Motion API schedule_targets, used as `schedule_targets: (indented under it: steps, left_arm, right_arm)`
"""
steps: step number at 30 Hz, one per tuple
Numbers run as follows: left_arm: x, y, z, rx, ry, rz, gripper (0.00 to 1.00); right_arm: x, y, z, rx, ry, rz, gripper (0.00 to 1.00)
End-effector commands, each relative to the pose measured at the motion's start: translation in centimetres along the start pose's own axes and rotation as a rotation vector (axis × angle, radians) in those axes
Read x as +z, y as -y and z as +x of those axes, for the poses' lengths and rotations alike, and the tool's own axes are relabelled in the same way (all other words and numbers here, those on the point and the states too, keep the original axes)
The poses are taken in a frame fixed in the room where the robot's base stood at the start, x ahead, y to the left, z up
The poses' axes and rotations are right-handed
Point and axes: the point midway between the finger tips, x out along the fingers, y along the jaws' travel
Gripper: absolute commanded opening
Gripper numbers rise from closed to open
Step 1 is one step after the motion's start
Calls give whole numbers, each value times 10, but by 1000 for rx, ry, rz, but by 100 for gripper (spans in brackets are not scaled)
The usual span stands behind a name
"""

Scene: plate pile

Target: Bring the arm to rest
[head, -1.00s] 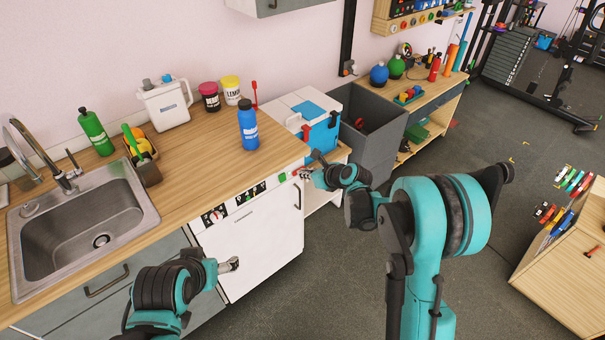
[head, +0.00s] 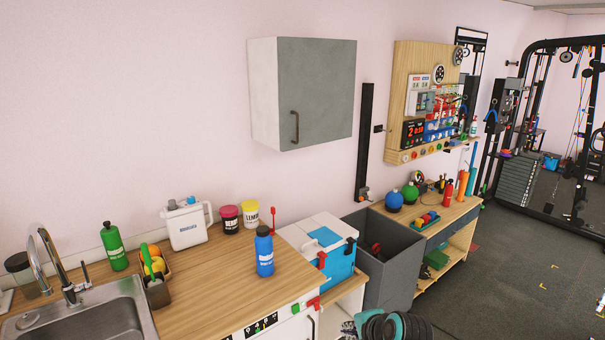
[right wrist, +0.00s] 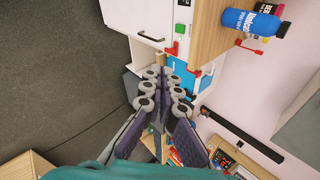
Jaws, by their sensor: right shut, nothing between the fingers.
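My right gripper (right wrist: 166,82) fills the middle of the right wrist view. Its fingers are together and hold nothing. In that view it points toward the white front (right wrist: 150,22) below the counter and the blue-and-white cooler (right wrist: 176,72). In the head view only part of my right arm (head: 392,326) shows at the bottom edge, in front of the grey bin, and the fingertips are hard to make out there. My left gripper is out of the picture.
The wooden counter (head: 215,275) holds a blue bottle (head: 264,254), a green bottle (head: 113,247), a white jug (head: 185,226) and two jars. A cooler (head: 335,265) and grey bin (head: 392,268) stand to its right. A wall cabinet (head: 310,92) hangs above. Dark floor (head: 500,285) is open at right.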

Motion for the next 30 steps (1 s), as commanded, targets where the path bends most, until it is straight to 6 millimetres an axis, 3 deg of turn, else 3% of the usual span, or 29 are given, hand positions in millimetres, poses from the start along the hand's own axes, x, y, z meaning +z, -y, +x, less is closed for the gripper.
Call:
schedule_targets:
  steps: [1,6,12,15,19,30]
  left_arm:
    - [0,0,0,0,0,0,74]
    - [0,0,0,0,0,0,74]
    - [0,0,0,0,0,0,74]
    - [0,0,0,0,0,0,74]
    - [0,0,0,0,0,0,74]
    - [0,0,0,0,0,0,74]
  right_arm:
    - [2,-16,-20,19,-23,-133,0]
    - [4,-69,-71,106,-84,-619,0]
    - [2,-126,-107,218,-112,-1080,0]
    - [1,-143,-115,256,-113,-1218,0]
    - [0,-153,-120,280,-111,-1302,0]
    - [0,-153,-120,281,-111,-1305,0]
